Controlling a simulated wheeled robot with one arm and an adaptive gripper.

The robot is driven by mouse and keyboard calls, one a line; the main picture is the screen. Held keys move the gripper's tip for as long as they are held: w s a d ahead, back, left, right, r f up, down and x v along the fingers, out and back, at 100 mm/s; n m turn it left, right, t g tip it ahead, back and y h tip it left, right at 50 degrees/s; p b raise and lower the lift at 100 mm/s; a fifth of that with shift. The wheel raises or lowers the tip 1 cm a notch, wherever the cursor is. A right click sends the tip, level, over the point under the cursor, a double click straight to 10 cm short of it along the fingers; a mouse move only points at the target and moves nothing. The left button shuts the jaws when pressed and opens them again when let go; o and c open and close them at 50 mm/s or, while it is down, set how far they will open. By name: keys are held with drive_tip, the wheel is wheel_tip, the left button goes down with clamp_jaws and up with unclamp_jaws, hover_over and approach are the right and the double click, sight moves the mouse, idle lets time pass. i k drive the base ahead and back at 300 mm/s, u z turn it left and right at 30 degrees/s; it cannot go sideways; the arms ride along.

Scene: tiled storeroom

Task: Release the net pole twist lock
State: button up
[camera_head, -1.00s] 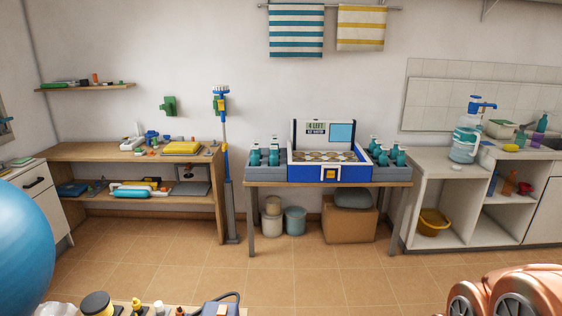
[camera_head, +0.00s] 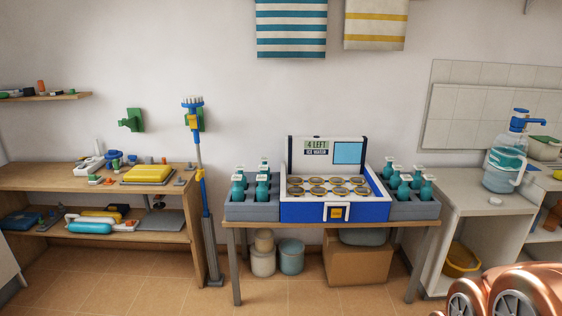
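A tall pole (camera_head: 206,200) stands nearly upright, slightly tilted, between the wooden shelf unit and the middle table. I take it to be the net pole. It has a blue and white head (camera_head: 192,103), a thin upper tube, a blue middle section and a thicker grey lower section reaching the floor. A yellow collar (camera_head: 200,176) on the pole looks like the twist lock; whether it is locked is too small to tell. My gripper is not in view. A copper-coloured part of my own body fills the bottom right corner and is far from the pole.
The wooden shelf unit (camera_head: 100,178) left of the pole carries tools and a yellow case. A green wall bracket (camera_head: 131,120) is up left. Tiled floor (camera_head: 110,290) in front looks clear.

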sight(201, 174)
drive_tip(key=i, duration=2.45)
drive_tip(key=u, duration=2.65)
drive_tip(key=i, duration=0.95)
drive_tip(key=u, duration=0.45)
